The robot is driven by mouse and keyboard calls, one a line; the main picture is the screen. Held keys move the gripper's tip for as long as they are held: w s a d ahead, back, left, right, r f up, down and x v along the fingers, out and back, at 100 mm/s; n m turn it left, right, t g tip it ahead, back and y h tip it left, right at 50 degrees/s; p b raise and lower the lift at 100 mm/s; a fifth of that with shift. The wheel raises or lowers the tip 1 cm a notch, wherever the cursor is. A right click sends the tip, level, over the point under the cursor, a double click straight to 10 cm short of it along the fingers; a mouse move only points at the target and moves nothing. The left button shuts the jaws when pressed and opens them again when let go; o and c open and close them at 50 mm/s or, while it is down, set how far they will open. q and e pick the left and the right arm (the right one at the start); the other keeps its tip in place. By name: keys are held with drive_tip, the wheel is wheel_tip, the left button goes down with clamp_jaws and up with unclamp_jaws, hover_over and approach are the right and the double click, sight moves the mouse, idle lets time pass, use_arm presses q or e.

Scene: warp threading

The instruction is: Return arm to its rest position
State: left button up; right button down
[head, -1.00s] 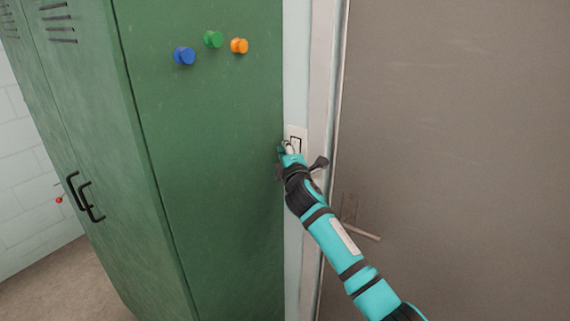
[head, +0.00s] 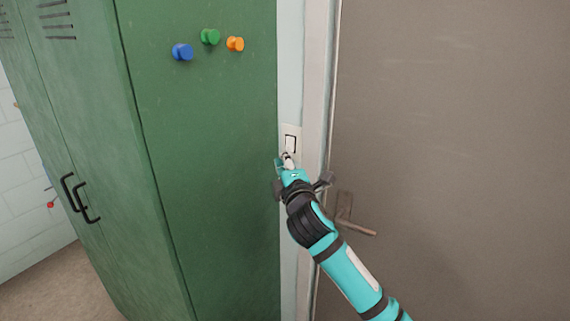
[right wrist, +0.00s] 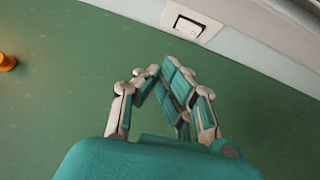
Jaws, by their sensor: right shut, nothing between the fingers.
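My right arm comes in from the lower right in the head view. Its gripper (head: 287,160) is just below a white light switch (head: 290,142) on the narrow wall strip between the green locker and the door. In the right wrist view the right gripper (right wrist: 168,75) is shut and empty, its fingertips together. The switch (right wrist: 189,25) shows above the fingertips there, with a visible gap in the picture between them. My left gripper is not in view.
A green locker (head: 205,150) stands close on the left, with blue (head: 182,52), green (head: 209,37) and orange (head: 235,44) magnets on its side. A brown door (head: 450,120) with a lever handle (head: 352,224) is on the right. Bare floor (head: 55,290) shows at lower left.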

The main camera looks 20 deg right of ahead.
drive_tip(key=shift+f, duration=0.1)
idle(0.3)
drive_tip(key=s+d+f+m+g+y, duration=0.1)
drive_tip(key=s+f+m+g, duration=0.15)
drive_tip(key=f, duration=1.55)
drive_tip(key=s+d+f+m+g, duration=0.1)
drive_tip(key=s+f+m+g, duration=0.2)
drive_tip(key=f, duration=1.5)
drive_tip(key=s+f+m+g, duration=0.1)
drive_tip(key=s+f+g, duration=0.2)
drive_tip(key=s+f, duration=0.55)
drive_tip(key=s+f+m+g, duration=0.2)
drive_tip(key=s+f, duration=0.4)
drive_tip(key=f, duration=0.6)
drive_tip(key=s+f+m+g, duration=0.2)
drive_tip(key=s+f, duration=0.3)
drive_tip(key=s, duration=0.8)
drive_tip(key=s+f+m+g, duration=0.2)
drive_tip(key=s+f, duration=0.4)
drive_tip(key=s, duration=0.8)
drive_tip(key=s+f+m+g+y, duration=0.1)
drive_tip(key=s+f, duration=0.5)
drive_tip(key=s, duration=0.7)
drive_tip(key=shift+s+a+f+m+g, duration=0.2)
drive_tip(key=shift+s+a+m+g, duration=0.2)
drive_tip(key=shift+m+g, duration=0.4)
